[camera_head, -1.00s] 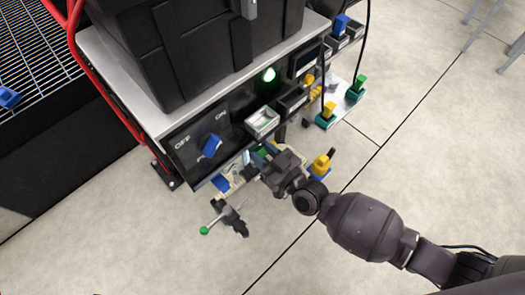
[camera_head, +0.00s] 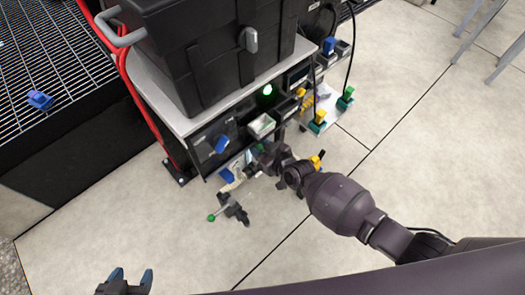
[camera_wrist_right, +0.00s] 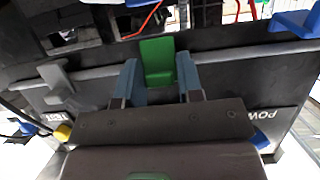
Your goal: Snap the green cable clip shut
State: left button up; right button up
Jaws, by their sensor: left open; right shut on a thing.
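The green cable clip (camera_wrist_right: 157,62) stands at the panel edge in the right wrist view, between the two blue-grey fingers of my right gripper (camera_wrist_right: 158,80). The fingers are shut on its sides. Whether the clip is latched cannot be told. In the head view my right gripper (camera_head: 257,160) is at the lower front of the dark panel unit, and the arm hides most of the clip. My left gripper (camera_head: 130,281) is open and empty at the bottom left, over the floor, well away from the clip.
A black tote (camera_head: 205,50) sits on the unit's grey top. A blue switch (camera_head: 221,144) and a white-lined tray (camera_head: 261,125) are on the front. A clamp with a green knob (camera_head: 233,210) is below. A wire rack (camera_head: 50,60) stands left.

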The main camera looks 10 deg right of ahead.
jog(key=shift+w+r+g+h+p, duration=0.3)
jog(key=shift+w+r+p, duration=0.05)
jog(key=shift+r+p, duration=0.35)
jog(key=shift+a+f, duration=0.1)
jog(key=shift+f, duration=0.05)
jog(key=shift+s+f+g, duration=0.2)
jog(key=shift+f+g, duration=0.1)
jog(key=o, duration=0.8)
